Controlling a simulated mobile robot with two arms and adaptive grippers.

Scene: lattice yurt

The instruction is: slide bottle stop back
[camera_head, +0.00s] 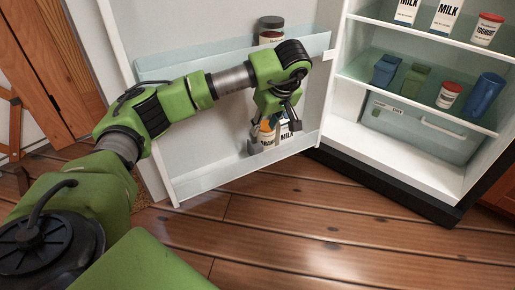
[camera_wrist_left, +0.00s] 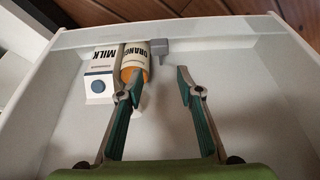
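The bottle stop (camera_wrist_left: 163,47) is a small grey piece on the rail of the open fridge door's lower shelf, seen in the left wrist view. It is right beside an orange-juice bottle (camera_wrist_left: 134,62), with a milk carton (camera_wrist_left: 99,68) left of the bottle. In the head view the juice bottle (camera_head: 266,139) and carton (camera_head: 284,131) are partly hidden by my left gripper (camera_head: 275,135). The left gripper (camera_wrist_left: 160,82) is open and empty over the shelf, its fingers spread apart, the left one overlapping the bottle. I cannot tell whether it touches. My right gripper is not in view.
The open fridge door (camera_head: 215,130) has an upper shelf with a dark-lidded jar (camera_head: 270,31). The door shelf right of the stop is clear. Wooden floor (camera_head: 300,225) lies open in front.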

